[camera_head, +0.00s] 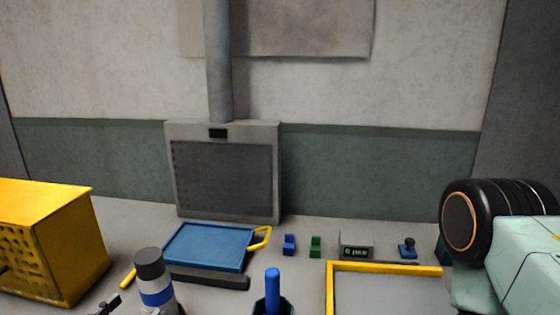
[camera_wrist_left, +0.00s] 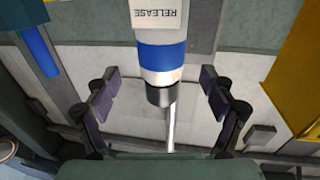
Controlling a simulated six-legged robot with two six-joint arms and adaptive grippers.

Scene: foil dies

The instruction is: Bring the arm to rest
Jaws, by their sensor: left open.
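My left gripper (camera_wrist_left: 158,92) is open in the left wrist view, its two dark fingers wide apart. Between and beyond them is a bottle (camera_wrist_left: 160,58) with a blue band, a dark cap and an upside-down label reading RELEASE. Neither finger appears to touch it. In the head view the bottle (camera_head: 156,291) stands upright at the bottom edge. A small dark part, probably of my left gripper (camera_head: 109,304), shows just left of it. My right gripper is not in view.
A yellow crate (camera_head: 75,245) stands at left. A blue tray (camera_head: 208,247) lies behind the bottle, before a grey framed panel (camera_head: 222,170). Blue (camera_head: 289,245) and green (camera_head: 315,246) blocks, a small display (camera_head: 355,252), a yellow-edged frame (camera_head: 385,268) and black rollers (camera_head: 497,205) are to the right.

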